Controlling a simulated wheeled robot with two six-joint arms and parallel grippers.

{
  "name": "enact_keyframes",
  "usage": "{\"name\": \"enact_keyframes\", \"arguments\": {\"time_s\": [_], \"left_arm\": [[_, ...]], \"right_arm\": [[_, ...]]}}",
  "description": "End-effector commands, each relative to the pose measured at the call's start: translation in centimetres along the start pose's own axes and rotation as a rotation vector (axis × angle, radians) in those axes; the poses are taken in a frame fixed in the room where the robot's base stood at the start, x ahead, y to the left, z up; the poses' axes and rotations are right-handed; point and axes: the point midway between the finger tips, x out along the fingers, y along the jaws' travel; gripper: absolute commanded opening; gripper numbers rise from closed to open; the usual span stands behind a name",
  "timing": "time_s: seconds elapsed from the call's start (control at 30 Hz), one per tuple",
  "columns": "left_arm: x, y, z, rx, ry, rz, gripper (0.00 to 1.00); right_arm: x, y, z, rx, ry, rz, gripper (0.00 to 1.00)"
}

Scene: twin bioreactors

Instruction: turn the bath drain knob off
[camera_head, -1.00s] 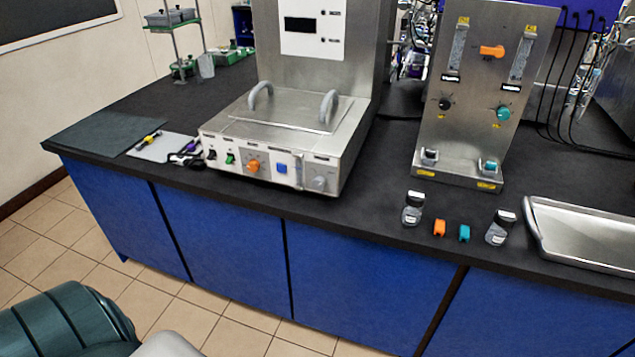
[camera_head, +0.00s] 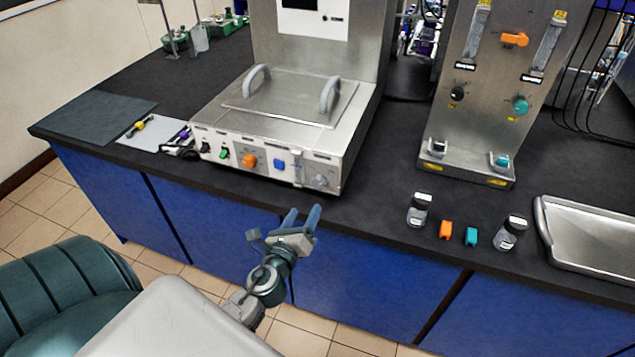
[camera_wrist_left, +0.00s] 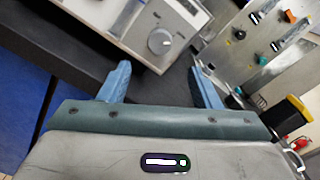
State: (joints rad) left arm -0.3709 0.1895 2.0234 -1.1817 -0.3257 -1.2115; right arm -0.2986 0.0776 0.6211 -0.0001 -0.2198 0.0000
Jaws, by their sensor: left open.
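The steel water bath (camera_head: 265,120) stands on the black bench with its lid down. Its front panel carries a black switch, a green switch, an orange knob (camera_head: 249,160), a blue button and a grey round knob (camera_head: 320,181) at the right end. I cannot tell from the labels which one is the drain knob. My left gripper (camera_head: 303,217) is open and empty, in front of the bench edge and below the grey knob. In the left wrist view the grey knob (camera_wrist_left: 160,41) lies ahead, between and beyond the two blue fingers (camera_wrist_left: 158,85). My right gripper is out of view.
A steel panel (camera_head: 490,100) with orange, black and teal knobs stands to the right. The bench front between bath and bottles is clear.

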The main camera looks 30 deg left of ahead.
Motion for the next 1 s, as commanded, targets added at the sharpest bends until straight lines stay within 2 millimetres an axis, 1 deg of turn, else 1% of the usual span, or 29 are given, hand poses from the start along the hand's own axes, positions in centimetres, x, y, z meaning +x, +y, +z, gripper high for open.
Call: {"name": "enact_keyframes", "arguments": {"time_s": [0.17, 0.3, 0.5, 0.6, 0.7, 1.0], "left_arm": [[2.6, -0.2, 0.3, -0.002, -0.001, 0.001, 0.57], [5.4, -0.2, 0.2, -0.003, 0.000, 0.001, 0.57], [8.6, 0.0, 0.0, -0.003, 0.001, 0.002, 0.57], [9.6, 0.0, 0.0, -0.005, 0.002, 0.002, 0.57], [10.1, 0.1, -0.1, -0.006, 0.002, 0.002, 0.57], [10.3, 0.1, -0.1, -0.005, 0.003, 0.002, 0.57]], "right_arm": [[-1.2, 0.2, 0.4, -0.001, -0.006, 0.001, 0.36], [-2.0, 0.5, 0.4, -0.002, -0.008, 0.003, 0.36], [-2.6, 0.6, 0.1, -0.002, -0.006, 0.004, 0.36], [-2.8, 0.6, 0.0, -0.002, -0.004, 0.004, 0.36], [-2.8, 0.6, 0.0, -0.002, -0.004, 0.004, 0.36], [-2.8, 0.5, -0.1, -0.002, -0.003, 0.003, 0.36]]}}
